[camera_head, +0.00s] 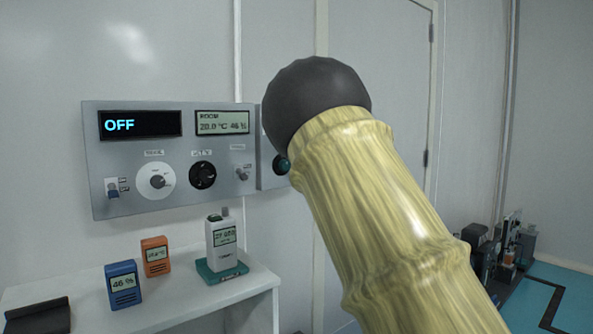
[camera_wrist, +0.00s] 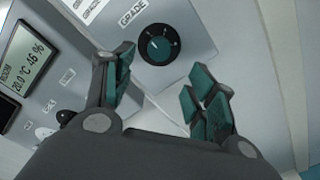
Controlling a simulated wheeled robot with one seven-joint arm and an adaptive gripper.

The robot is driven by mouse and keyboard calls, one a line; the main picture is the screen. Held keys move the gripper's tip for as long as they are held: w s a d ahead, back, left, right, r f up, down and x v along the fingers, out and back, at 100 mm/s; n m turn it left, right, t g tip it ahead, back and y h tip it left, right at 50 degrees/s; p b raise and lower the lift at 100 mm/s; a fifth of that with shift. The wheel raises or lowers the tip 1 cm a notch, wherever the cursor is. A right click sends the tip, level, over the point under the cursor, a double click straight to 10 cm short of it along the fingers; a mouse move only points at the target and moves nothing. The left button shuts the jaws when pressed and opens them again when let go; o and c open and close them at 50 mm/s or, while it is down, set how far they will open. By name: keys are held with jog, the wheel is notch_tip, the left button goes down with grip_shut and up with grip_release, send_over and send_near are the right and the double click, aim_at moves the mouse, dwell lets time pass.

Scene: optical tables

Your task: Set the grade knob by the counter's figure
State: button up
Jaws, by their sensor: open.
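The grade knob (camera_wrist: 157,48), a black dial with a teal centre, is on a grey panel under the printed word GRADE in the wrist view. A small white mark shows near its centre; its setting is too small to read. In the head view the knob (camera_head: 282,165) is partly hidden by my arm. My gripper (camera_wrist: 160,82) is open and empty, its teal-padded fingers apart below the knob in the picture, not seen touching it. A white handheld counter (camera_head: 222,243) stands in a teal base on the white table; its display digits are too small to read surely.
The main wall panel (camera_head: 125,203) has a display reading OFF (camera_head: 140,125), a room display (camera_head: 222,122) reading 20.0 °C 46 %, dials and switches. An orange meter (camera_head: 155,257) and a blue meter (camera_head: 123,286) stand on the table (camera_head: 185,305). A door (camera_head: 385,60) is behind my arm.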

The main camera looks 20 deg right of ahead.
jog(key=shift+v, duration=1.2)
